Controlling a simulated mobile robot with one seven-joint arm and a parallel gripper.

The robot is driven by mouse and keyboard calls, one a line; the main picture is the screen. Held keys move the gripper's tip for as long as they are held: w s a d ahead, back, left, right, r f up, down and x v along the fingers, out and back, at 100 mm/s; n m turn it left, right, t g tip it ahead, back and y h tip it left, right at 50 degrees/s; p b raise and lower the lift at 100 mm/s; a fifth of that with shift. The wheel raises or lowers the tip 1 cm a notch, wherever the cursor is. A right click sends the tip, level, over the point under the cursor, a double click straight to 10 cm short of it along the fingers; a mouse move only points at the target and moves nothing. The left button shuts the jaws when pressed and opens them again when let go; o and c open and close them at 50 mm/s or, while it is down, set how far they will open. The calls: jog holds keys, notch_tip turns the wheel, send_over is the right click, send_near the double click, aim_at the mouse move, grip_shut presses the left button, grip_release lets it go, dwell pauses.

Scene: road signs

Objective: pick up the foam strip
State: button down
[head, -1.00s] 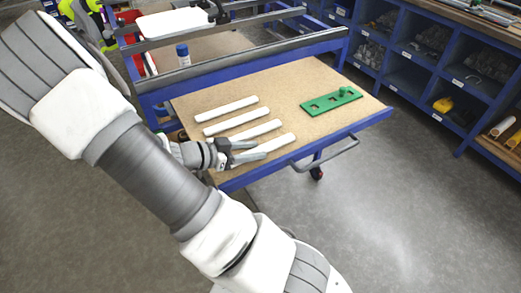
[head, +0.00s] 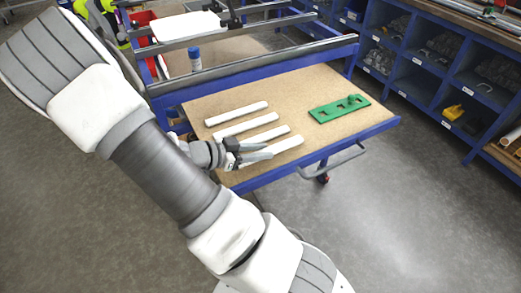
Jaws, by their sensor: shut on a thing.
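My gripper (head: 262,152) is at the left part of the near strip, close to the trolley's front edge. Its grey fingers are shut on the near strip and cover part of it. The strip's right part sticks out past the fingers. I cannot tell whether it is clear of the trolley top.
A green plate with square holes (head: 339,108) lies on the trolley top (head: 300,88) at the right.

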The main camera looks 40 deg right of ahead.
notch_tip(320, 180, up, 2)
jog(key=shift+r+p, duration=0.2)
jog(key=shift+p, duration=0.7)
jog(key=s+d+r+p, duration=0.3)
jog(key=s+r+p, duration=0.4)
jog(key=s+p, duration=0.4)
jog(key=shift+d+p, duration=0.25)
jog(key=shift+p, duration=0.2)
